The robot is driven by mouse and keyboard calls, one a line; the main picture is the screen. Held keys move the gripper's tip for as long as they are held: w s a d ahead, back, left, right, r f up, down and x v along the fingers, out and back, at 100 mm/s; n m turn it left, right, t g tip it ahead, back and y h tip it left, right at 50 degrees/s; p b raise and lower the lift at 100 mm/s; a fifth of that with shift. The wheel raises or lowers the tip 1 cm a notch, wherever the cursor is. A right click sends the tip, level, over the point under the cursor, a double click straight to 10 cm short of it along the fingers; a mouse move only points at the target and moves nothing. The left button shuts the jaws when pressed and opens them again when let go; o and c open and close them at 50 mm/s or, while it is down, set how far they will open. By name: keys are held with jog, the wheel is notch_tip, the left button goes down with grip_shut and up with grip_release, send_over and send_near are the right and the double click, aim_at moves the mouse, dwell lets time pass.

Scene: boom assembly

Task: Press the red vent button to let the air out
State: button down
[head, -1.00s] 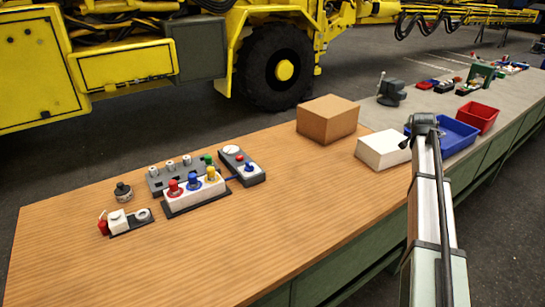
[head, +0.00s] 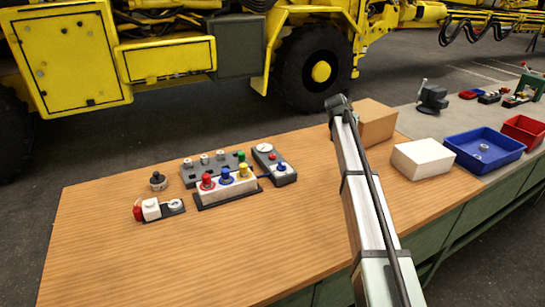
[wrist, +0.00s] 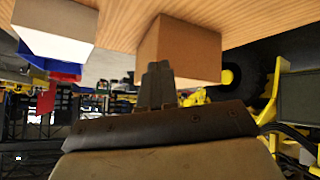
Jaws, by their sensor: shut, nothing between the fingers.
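A white block (head: 229,186) on the wooden table carries a red knob (head: 207,181), a blue knob (head: 227,176) and a yellow knob (head: 244,171). A small unit to its left has a red part (head: 138,213) and a white box (head: 151,208). A gauge box (head: 266,157) behind right has a small reddish button, too small to read. I cannot tell which red part is the vent button. My gripper (wrist: 158,84) is shut and empty in the wrist view, apart from these controls, with a cardboard box (wrist: 180,48) beyond it. I cannot make out its fingers in the head view.
The cardboard box (head: 375,124) is partly behind my arm. A white box (head: 423,158), a blue tray (head: 460,150) and a red tray (head: 523,130) lie to the right. A black knob (head: 158,181) stands behind the small unit. The table front is clear.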

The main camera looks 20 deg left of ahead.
jog(key=s+a+n, duration=0.1)
jog(key=s+a, duration=0.1)
jog(key=a, duration=0.7)
jog(key=s+a+n, duration=0.1)
jog(key=s+a, duration=0.2)
jog(key=a, duration=0.5)
jog(key=n+h, duration=0.1)
jog(key=h, duration=0.1)
send_over(270, 156)
jog(key=shift+r+g, duration=0.2)
jog(key=shift+g, duration=0.2)
jog(key=shift+f, duration=0.1)
jog(key=shift+f, duration=4.3)
jog(key=shift+f, duration=0.2)
jog(key=shift+f, duration=0.2)
